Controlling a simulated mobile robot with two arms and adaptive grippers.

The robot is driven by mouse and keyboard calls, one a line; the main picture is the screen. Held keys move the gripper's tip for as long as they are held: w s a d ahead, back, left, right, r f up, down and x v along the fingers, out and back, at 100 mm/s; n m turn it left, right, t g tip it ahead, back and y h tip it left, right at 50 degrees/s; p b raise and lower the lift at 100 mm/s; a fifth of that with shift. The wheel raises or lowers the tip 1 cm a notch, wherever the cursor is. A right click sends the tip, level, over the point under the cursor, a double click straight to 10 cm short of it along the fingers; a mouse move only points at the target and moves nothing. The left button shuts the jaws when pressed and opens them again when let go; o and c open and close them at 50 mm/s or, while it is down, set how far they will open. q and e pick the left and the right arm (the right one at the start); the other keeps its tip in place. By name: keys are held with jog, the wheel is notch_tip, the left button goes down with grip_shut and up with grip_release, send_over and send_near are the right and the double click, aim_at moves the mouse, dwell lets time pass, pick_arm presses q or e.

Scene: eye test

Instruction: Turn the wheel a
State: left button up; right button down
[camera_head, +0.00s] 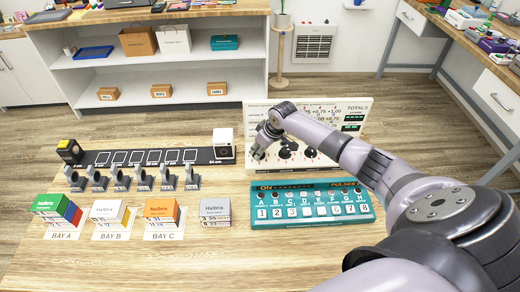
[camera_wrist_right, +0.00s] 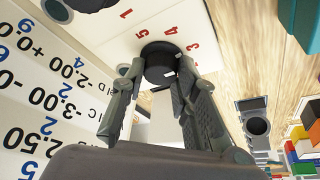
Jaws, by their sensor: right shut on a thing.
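A white board (camera_head: 355,108) with printed numbers and a row of black wheels stands on the wooden table. My right gripper (camera_head: 258,153) is at the board's left end. In the right wrist view, its two fingers (camera_wrist_right: 161,74) are shut on a round black wheel (camera_wrist_right: 157,50), one finger on each side. Red numerals stand around this wheel on the white face. Further black wheels (camera_head: 286,151) show to the right of the gripper in the head view. No letter on the held wheel is readable. My left gripper is not in view.
A teal panel (camera_head: 258,218) with numbered keys lies in front of the board. Left are a black strip (camera_head: 117,157), a white box (camera_head: 223,143), several grey stands (camera_head: 144,180) and stacks of coloured boxes (camera_head: 162,212). The table's front left is bare.

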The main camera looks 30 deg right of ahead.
jog(key=c, duration=1.2)
grip_release()
jog(key=shift+c, duration=0.2)
jog(key=v, duration=1.2)
jog(key=shift+s, duration=0.1)
